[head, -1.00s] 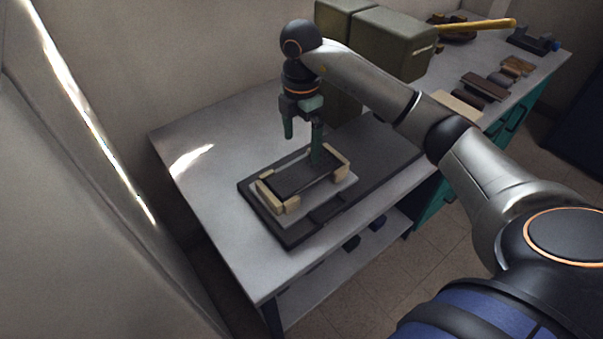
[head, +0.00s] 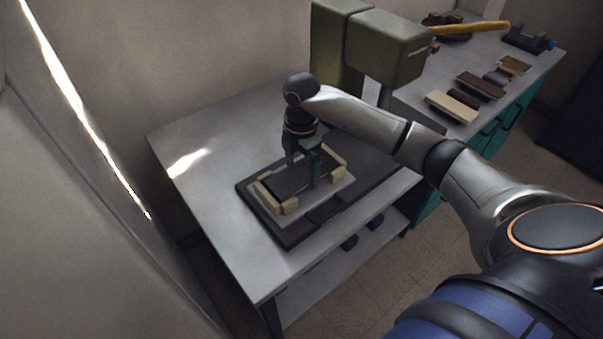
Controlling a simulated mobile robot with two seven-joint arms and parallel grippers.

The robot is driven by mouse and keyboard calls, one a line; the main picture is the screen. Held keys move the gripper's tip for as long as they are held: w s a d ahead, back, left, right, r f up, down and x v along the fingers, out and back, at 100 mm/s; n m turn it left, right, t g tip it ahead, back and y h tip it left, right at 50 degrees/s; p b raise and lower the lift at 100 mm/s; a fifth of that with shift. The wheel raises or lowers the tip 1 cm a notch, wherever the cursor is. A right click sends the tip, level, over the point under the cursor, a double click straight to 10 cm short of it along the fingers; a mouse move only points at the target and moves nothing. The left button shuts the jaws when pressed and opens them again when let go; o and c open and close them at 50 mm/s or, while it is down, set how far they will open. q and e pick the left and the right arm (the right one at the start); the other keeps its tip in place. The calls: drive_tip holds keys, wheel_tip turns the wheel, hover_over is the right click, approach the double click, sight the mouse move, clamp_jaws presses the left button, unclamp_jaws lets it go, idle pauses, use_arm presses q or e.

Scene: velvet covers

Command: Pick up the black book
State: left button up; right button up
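The black book (head: 287,184) lies flat in a cradle on the bench, between pale wooden blocks (head: 289,206) on a light board. My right gripper (head: 303,172) points down over the book from behind. Its two green fingers are apart, one toward the book's far side and one toward its near side. The near finger reaches down close to the book's edge; I cannot tell if it touches. The gripper hides part of the book. My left gripper is not in view.
The cradle sits on a dark base plate (head: 285,239) on a grey bench (head: 215,155). An olive green machine (head: 385,47) stands behind my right arm. Further right lie several blocks, a yellow handle (head: 470,30) and a dark tool. The bench's left part is clear.

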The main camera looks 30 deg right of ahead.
drive_tip(key=c, duration=1.2)
drive_tip(key=shift+o, duration=0.2)
drive_tip(key=shift+r, duration=0.1)
